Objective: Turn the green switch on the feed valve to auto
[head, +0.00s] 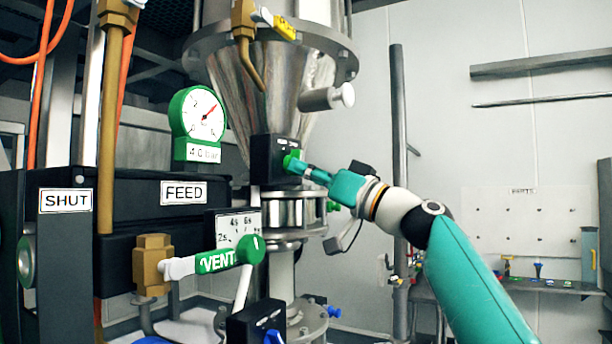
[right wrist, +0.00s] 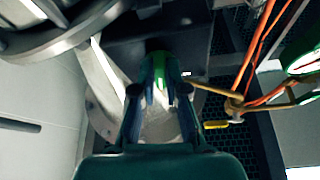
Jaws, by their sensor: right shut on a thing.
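The green switch (head: 291,160) sits on the front of a black box (head: 266,158) on the metal sifter pipe, below the steel cone. My right gripper (head: 299,164) reaches in from the right and is shut on the green switch. In the right wrist view the two fingers (right wrist: 160,98) lie on either side of the green switch (right wrist: 155,68). The lettering on the black box is too small to read, and the gripper partly hides the switch, so its setting cannot be told. My left gripper is not in view.
A FEED-labelled black box (head: 150,222) stands at left with a green VENT lever (head: 220,261) in front. A green-rimmed gauge (head: 198,113) is above it. A lower black box with a blue knob (head: 262,324) is below. A bench with small parts (head: 535,284) stands far right.

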